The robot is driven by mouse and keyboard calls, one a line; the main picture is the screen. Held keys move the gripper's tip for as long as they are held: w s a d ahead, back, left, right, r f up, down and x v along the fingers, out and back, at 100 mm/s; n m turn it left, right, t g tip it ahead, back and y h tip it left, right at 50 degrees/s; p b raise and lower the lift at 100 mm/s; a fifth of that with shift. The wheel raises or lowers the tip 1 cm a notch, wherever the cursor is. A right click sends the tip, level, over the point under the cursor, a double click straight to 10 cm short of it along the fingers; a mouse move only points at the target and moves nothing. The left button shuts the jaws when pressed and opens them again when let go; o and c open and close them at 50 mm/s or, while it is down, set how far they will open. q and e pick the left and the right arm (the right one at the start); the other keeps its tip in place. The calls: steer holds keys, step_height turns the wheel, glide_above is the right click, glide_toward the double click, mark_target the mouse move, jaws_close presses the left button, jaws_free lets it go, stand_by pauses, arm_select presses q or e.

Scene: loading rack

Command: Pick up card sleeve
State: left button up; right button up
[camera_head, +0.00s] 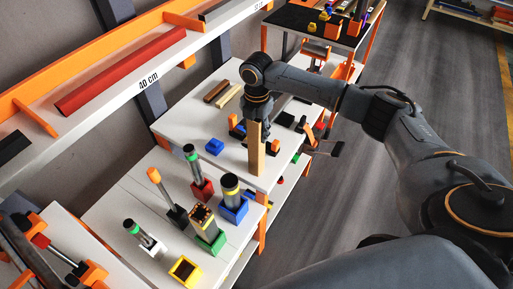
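A tall tan piece, which looks like the card sleeve (256,152), is upright near the front edge of the middle white table. My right gripper (257,114) comes down from above, and its fingers close around the top of the sleeve. The fingers hide the top end. I cannot tell whether the sleeve's lower end touches the table. My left gripper is not in view.
The middle table (188,121) also bears a blue block (214,146), wooden bars (222,94) and small dark parts. The nearer table holds several coloured holders, including a blue one (233,211) and a yellow one (185,270). A shelf with a red bar (120,70) runs along the left.

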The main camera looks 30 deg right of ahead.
jaws_close()
steer(key=shift+r, duration=0.1)
steer(key=shift+r+b, duration=0.25)
steer(key=shift+b, duration=0.05)
step_height(320, 180, up, 2)
steer(key=shift+w+r+b, duration=0.1)
steer(key=shift+b, duration=0.45)
steer(key=s+a+r+b, duration=0.2)
steer(key=s+a+r, duration=0.5)
steer(key=s+r, duration=0.3)
steer(key=shift+s, duration=1.2)
